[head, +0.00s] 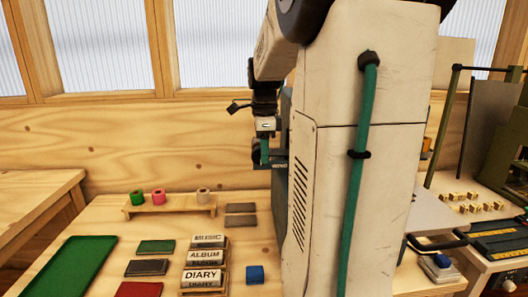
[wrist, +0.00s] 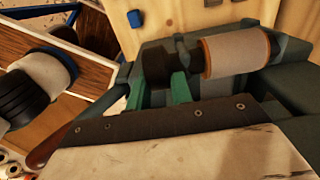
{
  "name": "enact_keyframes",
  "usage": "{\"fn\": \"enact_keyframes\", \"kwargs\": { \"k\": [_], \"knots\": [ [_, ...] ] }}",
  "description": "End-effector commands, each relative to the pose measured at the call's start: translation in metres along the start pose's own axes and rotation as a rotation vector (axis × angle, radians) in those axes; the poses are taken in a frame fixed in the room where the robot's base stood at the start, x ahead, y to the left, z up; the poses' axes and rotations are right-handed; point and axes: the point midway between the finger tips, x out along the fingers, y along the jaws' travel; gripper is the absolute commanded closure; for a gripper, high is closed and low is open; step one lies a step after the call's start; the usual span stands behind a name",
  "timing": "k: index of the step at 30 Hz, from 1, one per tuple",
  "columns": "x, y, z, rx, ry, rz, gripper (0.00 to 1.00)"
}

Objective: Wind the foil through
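A roll (wrist: 237,52) with a pale face and copper-orange edges sits on a dark grey machine (wrist: 290,85) in the wrist view. A dark knob-like part (wrist: 183,60) is at the roll's left end. The green fingers of my gripper (wrist: 160,88) stand apart, with their tips at this dark part. I cannot tell whether they grip it. In the head view my gripper (head: 265,152) points down in front of the wood wall, and my arm hides most of the machine. Green (head: 137,197), pink (head: 158,195) and beige (head: 203,195) rolls stand on a small wooden rack (head: 170,209).
Books marked MUSIC (head: 208,241), ALBUM (head: 206,256) and DIARY (head: 203,277) stand in a row. Flat covers, a green tray (head: 72,265) and a blue block (head: 255,274) lie nearby. A frame (head: 505,150) and small gold blocks (head: 468,201) are at right.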

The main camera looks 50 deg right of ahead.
Motion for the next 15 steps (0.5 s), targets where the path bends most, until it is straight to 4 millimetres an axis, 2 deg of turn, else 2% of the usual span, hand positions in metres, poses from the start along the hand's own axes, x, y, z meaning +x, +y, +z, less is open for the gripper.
{"fn": "enact_keyframes", "kwargs": {
  "k": [5, 15],
  "knots": [
    [0.0005, 0.0001, -0.0016, 0.004, -0.031, 0.002, 1.00],
    [0.0036, 0.0003, -0.0044, 0.003, -0.259, 0.002, 1.00]
  ]
}}
